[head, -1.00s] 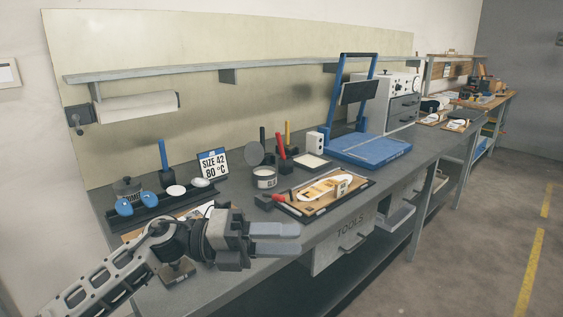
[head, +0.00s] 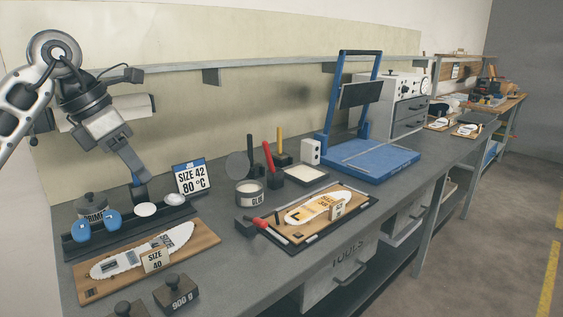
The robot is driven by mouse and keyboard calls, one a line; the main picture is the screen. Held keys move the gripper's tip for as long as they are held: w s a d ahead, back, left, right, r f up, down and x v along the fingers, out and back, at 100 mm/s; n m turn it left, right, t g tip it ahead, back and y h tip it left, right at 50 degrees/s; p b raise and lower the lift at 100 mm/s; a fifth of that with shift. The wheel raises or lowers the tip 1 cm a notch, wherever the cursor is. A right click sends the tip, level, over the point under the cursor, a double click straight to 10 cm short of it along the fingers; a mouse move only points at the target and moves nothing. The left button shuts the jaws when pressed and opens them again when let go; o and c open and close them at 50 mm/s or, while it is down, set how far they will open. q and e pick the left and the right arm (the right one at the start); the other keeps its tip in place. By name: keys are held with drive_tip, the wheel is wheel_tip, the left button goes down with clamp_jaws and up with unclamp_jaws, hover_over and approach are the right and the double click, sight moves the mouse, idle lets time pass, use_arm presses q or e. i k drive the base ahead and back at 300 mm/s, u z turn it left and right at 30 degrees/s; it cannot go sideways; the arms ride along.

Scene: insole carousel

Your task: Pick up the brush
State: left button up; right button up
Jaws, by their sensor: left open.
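The gripper is open. The fingers overlap in this view, so I cannot tell whether they touch the handle. My right gripper is not in view.
A SIZE 42 80 °C sign (head: 191,177) stands just right of the handle. A PRIME pot (head: 93,206) and blue pads are to its left. In front lies a wooden board (head: 205,240) with an insole, and weights (head: 176,293).

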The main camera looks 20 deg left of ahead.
sight(266, 149)
drive_tip(key=i, duration=1.5)
